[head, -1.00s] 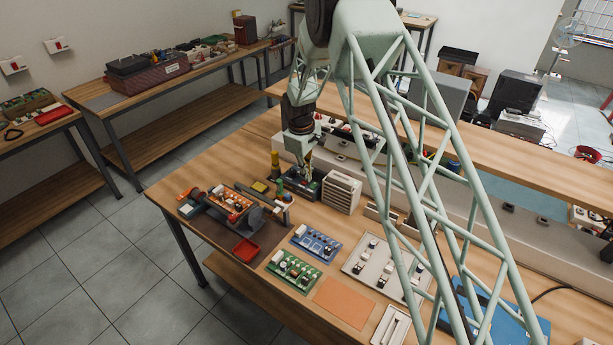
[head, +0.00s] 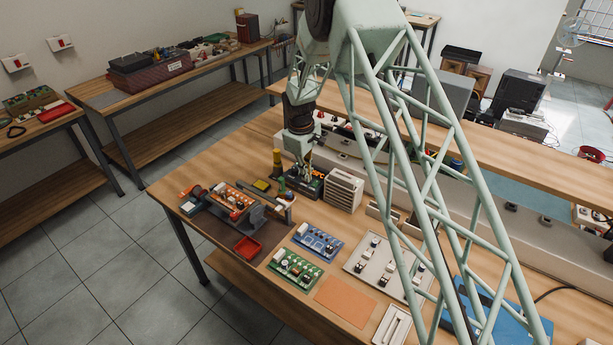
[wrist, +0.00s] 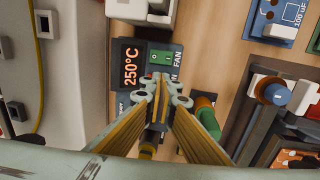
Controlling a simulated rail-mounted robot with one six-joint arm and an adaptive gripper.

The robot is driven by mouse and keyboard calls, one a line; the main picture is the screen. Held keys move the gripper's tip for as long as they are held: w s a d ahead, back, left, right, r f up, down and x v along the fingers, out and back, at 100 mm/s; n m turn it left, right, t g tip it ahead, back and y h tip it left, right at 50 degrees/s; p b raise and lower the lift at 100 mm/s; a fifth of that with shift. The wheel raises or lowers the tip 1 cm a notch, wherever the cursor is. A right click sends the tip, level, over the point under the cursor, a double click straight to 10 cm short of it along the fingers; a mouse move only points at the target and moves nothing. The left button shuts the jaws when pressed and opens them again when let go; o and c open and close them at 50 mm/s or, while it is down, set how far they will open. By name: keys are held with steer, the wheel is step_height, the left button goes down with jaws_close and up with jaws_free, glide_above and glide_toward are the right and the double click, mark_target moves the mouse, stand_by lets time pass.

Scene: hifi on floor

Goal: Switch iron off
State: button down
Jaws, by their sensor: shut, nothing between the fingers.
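The soldering station (head: 303,185) is a dark box on the bench, beside a white vented box. In the wrist view its display (wrist: 130,66) reads 250°C. A green rocker switch (wrist: 160,57) labelled FAN sits next to the display. Below it a second label and some red show, mostly covered by my fingertips, so the iron switch and its position cannot be made out. My gripper (wrist: 163,88) is shut and empty, its tips over the lower part of the station's panel. It also shows from above the station in the head view (head: 306,172). Whether the tips touch the panel cannot be told.
The white vented box (head: 344,190) stands close right of the station. A long pale equipment housing (wrist: 66,60) runs behind.

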mark_target(304, 182)
steer(key=shift+r, duration=0.1)
step_height(304, 182, up, 14)
steer(key=s, duration=0.1)
steer(key=shift+s+a, duration=0.25)
steer(key=shift+a, duration=0.2)
stand_by(0.4)
steer(key=shift+w+d+b, duration=0.1)
steer(key=shift+w+b, duration=0.35)
steer(key=shift+b, duration=1.15)
steer(key=shift+w+d+r+b, duration=0.1)
steer(key=shift+w+b, duration=0.15)
steer(key=shift+b, duration=0.55)
steer(key=shift+w+d+f+b, duration=0.15)
steer(key=shift+w+f, duration=0.1)
steer(key=shift+f, duration=2.05)
steer(key=shift+w+d+f+b, duration=0.1)
steer(key=shift+w+f, duration=0.1)
steer(key=shift+f, duration=2.15)
steer(key=shift+w+d+f+b, duration=0.15)
steer(key=shift+w+f, duration=0.1)
steer(key=shift+f, duration=2.05)
steer(key=shift+a, duration=0.15)
